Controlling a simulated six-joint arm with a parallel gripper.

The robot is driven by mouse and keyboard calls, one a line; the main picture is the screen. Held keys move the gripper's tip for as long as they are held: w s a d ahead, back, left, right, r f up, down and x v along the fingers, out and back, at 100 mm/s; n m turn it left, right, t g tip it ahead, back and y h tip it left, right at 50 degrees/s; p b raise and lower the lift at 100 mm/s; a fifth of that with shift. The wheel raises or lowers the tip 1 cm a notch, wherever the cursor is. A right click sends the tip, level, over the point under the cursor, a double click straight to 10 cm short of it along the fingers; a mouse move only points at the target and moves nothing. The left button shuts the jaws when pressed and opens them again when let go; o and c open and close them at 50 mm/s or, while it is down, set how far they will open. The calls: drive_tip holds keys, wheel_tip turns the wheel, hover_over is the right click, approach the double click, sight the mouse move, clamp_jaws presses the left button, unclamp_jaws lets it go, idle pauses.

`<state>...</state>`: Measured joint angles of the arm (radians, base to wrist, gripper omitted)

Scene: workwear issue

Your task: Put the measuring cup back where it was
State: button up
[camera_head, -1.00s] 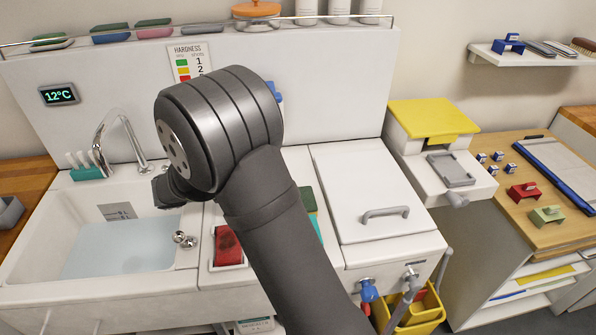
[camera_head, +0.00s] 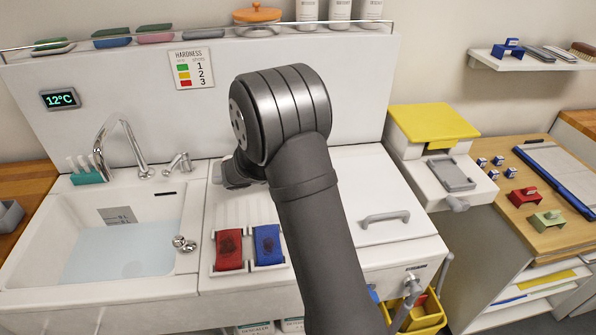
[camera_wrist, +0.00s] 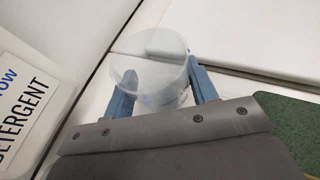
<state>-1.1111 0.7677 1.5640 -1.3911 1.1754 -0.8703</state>
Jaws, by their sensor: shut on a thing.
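The measuring cup (camera_wrist: 150,48) is a clear, round, open-topped vessel in the wrist view. My gripper (camera_wrist: 162,84) is shut on it, with one blue finger on each side of its wall. The cup looks upright, above or on a white surface; I cannot tell whether its base touches. In the head view my arm hides most of the gripper, which is at the back of the white counter, right of the sink; the cup is not clearly seen there.
A white box lettered DETERGENT (camera_wrist: 28,105) stands left of the cup, and a green pad (camera_wrist: 292,125) lies at the right. The sink (camera_head: 60,225) holds water. Red (camera_head: 229,250) and blue (camera_head: 268,245) pieces sit at the counter front. A handled lid (camera_head: 385,190) is at the right.

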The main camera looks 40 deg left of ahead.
drive_tip(key=shift+f, duration=0.55)
drive_tip(key=shift+f, duration=0.1)
drive_tip(key=o, duration=1)
drive_tip(key=shift+o, duration=0.2)
drive_tip(key=v, duration=1.2)
